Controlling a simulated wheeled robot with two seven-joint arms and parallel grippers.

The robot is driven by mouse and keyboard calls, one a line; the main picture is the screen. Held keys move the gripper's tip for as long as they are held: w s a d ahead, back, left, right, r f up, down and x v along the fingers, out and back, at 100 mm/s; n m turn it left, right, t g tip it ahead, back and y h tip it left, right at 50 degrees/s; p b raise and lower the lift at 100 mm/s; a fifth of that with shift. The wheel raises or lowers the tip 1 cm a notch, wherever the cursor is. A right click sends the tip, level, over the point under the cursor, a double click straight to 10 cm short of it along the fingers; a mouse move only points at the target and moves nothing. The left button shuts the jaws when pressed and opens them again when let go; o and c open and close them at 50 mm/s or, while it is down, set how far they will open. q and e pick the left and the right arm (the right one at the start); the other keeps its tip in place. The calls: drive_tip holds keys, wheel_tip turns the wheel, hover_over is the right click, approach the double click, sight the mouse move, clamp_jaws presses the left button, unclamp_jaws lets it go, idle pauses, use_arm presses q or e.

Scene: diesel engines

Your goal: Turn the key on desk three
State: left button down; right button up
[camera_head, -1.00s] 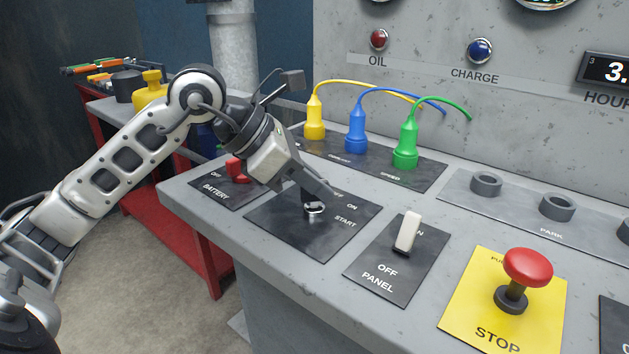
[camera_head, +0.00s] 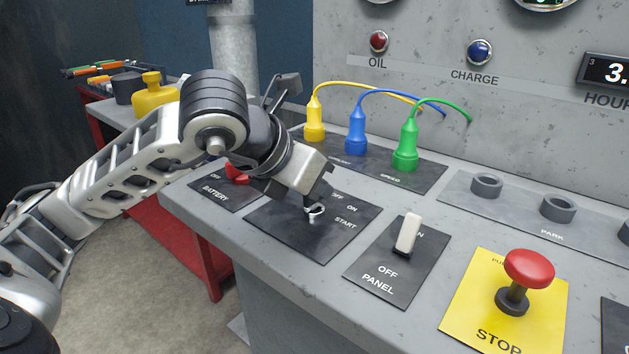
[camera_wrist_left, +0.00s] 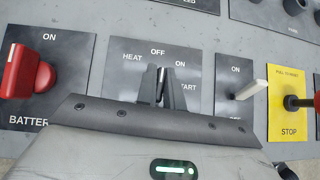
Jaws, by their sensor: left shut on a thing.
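The key switch (camera_head: 315,213) sits on a black plate (camera_head: 290,232) on the grey desk; its silver collar shows under my fingertips. In the left wrist view the plate (camera_wrist_left: 122,90) reads HEAT, OFF, ON and START. My left gripper (camera_head: 318,203) comes down from the upper left and is shut on the key at the collar. In the left wrist view its two dark fingers (camera_wrist_left: 163,88) stand close together just under the OFF mark. The key is hidden between the fingers, so I cannot tell its angle. My right gripper is not in view.
The red battery switch (camera_head: 237,172) is close beside my left wrist. Right of the key are the white panel switch (camera_head: 407,233) and red STOP button (camera_head: 528,268). Yellow, blue and green plugs (camera_head: 405,146) with cables stand behind. A red-framed bench (camera_head: 140,205) is at left.

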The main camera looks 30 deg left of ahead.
use_arm(q)
drive_tip(key=shift+n+y, duration=0.4)
drive_tip(key=shift+n, duration=0.1)
drive_tip(key=c, duration=1.5)
unclamp_jaws()
drive_tip(key=shift+s, duration=0.1)
drive_tip(key=v, duration=0.5)
drive_tip(key=shift+a+r+p, duration=0.1)
drive_tip(key=shift+r+p, duration=0.15)
drive_tip(key=shift+p, duration=0.1)
drive_tip(key=b+v, duration=0.1)
drive_tip(key=v, duration=0.9)
drive_tip(key=shift+s, duration=0.4)
